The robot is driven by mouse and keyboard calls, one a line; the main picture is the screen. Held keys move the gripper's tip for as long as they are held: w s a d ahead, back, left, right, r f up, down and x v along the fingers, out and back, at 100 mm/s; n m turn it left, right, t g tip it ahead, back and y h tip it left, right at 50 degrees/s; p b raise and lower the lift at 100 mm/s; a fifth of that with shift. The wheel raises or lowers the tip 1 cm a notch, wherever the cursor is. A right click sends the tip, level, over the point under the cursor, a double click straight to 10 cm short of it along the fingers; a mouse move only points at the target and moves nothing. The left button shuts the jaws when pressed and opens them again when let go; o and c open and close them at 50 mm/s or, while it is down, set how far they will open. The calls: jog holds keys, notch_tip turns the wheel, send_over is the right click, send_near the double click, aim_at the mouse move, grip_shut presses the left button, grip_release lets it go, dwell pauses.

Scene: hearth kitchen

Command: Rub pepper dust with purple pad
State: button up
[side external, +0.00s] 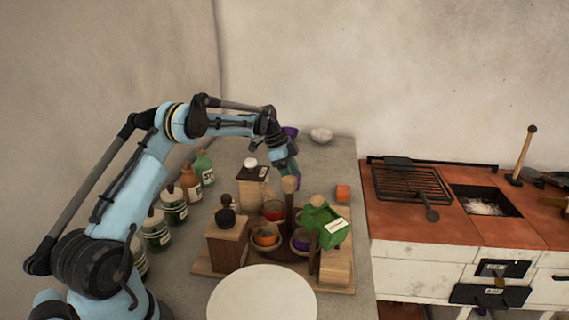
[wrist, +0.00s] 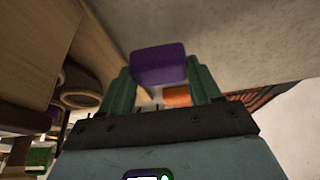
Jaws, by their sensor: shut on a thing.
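My gripper (side external: 294,175) reaches down over the grey counter behind the wooden condiment rack. Its green fingers (wrist: 160,78) are shut on the purple pad (wrist: 158,62), one on each side of it. Only a small bit of the pad (side external: 298,183) shows in the side view, low at the fingertips. I cannot tell whether the pad touches the counter. I cannot make out any pepper dust in either view; the pad, gripper or rack may hide it.
An orange block (side external: 343,193) lies on the counter right of the gripper. The rack (side external: 208,262) holds small bowls, wooden mills and a green box (side external: 324,226). Several bottles (side external: 174,206) stand left. A white bowl (side external: 321,135) and purple bowl (side external: 290,132) stand behind; a round plate (side external: 262,293) is in front.

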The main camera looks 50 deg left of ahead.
jog(key=shift+f, duration=0.85)
jog(key=shift+x, duration=0.75)
jog(key=shift+c, duration=0.4)
jog(key=shift+w+d, duration=3.3)
jog(key=shift+w, duration=0.05)
jog(key=shift+s+a, duration=3.4)
jog(key=shift+a, duration=0.3)
jog(key=shift+w+d, duration=3.5)
jog(key=shift+w, duration=0.05)
jog(key=shift+s+a, duration=3.6)
jog(key=shift+w+d+r, duration=0.1)
jog(key=shift+d+r, duration=0.05)
jog(key=shift+r, duration=3.95)
